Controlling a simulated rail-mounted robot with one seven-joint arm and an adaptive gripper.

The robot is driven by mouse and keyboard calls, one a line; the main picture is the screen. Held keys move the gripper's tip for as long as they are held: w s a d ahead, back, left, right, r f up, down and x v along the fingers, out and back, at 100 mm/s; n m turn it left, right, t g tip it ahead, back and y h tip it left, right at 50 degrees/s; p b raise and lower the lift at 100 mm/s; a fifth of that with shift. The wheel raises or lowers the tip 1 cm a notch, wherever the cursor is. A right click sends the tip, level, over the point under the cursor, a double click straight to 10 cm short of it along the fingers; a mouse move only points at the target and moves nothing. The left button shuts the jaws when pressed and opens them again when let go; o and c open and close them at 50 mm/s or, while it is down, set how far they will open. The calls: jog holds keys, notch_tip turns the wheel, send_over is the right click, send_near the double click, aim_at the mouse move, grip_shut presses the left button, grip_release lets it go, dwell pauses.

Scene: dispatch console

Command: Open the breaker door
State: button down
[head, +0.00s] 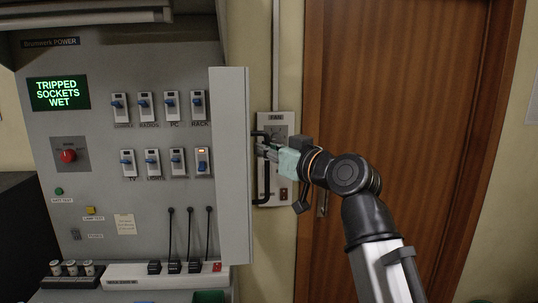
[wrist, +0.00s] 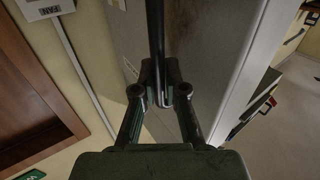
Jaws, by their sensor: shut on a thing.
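The breaker door (head: 230,165) is a tall grey panel at the right side of the console. It stands swung out, and the breaker switches show uncovered to its left. Its black bar handle (head: 262,182) is on the door's right side. My gripper (head: 262,148) is shut on the handle near its upper part. In the wrist view the handle (wrist: 155,30) runs up from between the fingertips of my gripper (wrist: 162,88), beside the grey door face (wrist: 205,40). The fingers hide part of the handle.
Blue-levered breakers (head: 160,105) and a green display (head: 58,93) reading "TRIPPED SOCKETS WET" are on the console. A fan switch box (head: 282,120) is on the wall close behind my gripper. A brown wooden door (head: 400,90) is at the right. Black-cabled plugs stand below the breakers.

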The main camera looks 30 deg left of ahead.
dwell(0.4)
jog(key=c, duration=1.2)
grip_release()
jog(key=shift+d, duration=0.15)
jog(key=v, duration=1.1)
jog(key=shift+d, duration=0.45)
